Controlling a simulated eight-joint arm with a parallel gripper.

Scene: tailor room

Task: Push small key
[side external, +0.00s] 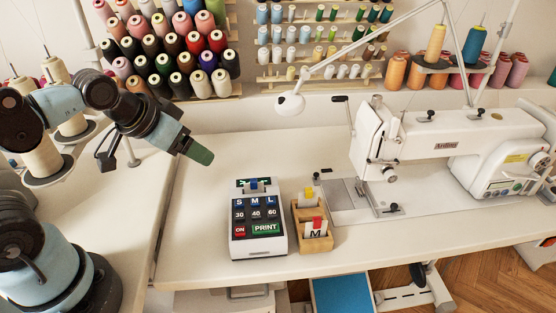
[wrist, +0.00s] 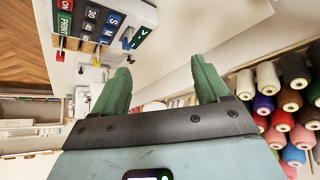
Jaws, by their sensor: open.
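The small key (side external: 239,202), a dark key marked S, sits at the left of the S, M, L row on a white label machine (side external: 240,247). The machine is on the table, and it also shows upside-tilted at the top left of the wrist view (wrist: 145,12). There the S key (wrist: 115,18) is in the row nearest the display end. My gripper (side external: 199,155) is above the table, up and left of the machine, apart from it. In the wrist view its green fingers (wrist: 160,70) are spread and empty.
A wooden tray (side external: 318,243) with label cards stands right of the machine. A white sewing machine (side external: 430,140) is farther right. Thread cones (side external: 170,45) hang on the back wall, and a lamp (side external: 291,103) hangs over the table. The table left of the label machine is clear.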

